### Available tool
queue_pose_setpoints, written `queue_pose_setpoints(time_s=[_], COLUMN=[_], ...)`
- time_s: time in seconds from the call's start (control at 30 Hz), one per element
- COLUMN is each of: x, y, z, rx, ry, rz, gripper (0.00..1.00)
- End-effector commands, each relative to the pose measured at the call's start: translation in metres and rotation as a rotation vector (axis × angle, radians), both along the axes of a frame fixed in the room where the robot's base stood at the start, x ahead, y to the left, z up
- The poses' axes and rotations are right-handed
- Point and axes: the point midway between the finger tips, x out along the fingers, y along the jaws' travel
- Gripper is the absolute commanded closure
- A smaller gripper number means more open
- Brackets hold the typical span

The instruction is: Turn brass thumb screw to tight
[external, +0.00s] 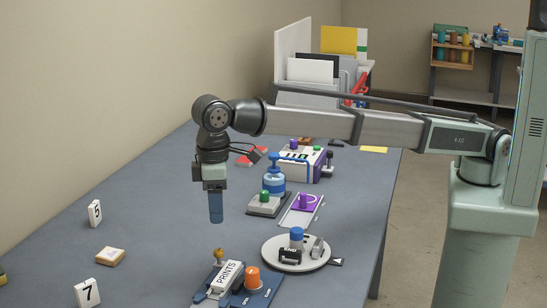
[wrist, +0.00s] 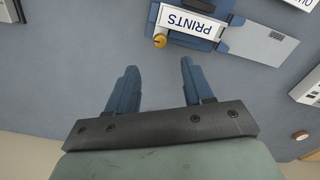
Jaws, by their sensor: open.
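The brass thumb screw (external: 218,254) stands at the back-left end of a blue fixture (external: 262,296) in the external view. It also shows in the wrist view as a small round brass head (wrist: 160,41) at the fixture's edge. A white block marked PRINTS (external: 226,277) sits on the fixture beside the screw, and an orange knob (external: 252,278) stands to its right. My gripper (external: 216,220) points down above the table, above the screw and apart from it. In the wrist view my gripper (wrist: 159,64) is open and empty, with the screw just beyond its fingertips.
A round grey tray (external: 318,262) with a blue knob and a block marked END stands right of the fixture. Behind are a purple plate (external: 290,217), a green-knobbed box (external: 264,208) and a striped box (external: 300,167).

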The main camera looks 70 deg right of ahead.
Motion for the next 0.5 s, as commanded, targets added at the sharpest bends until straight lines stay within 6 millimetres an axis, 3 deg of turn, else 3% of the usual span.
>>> queue_pose_setpoints(time_s=[0.2,0.5], x=[0.001,0.0], y=[0.001,0.0], z=[0.03,0.041], rx=[0.0,0.0], ry=[0.0,0.0], rz=[0.0,0.0], gripper=[0.49,0.49])
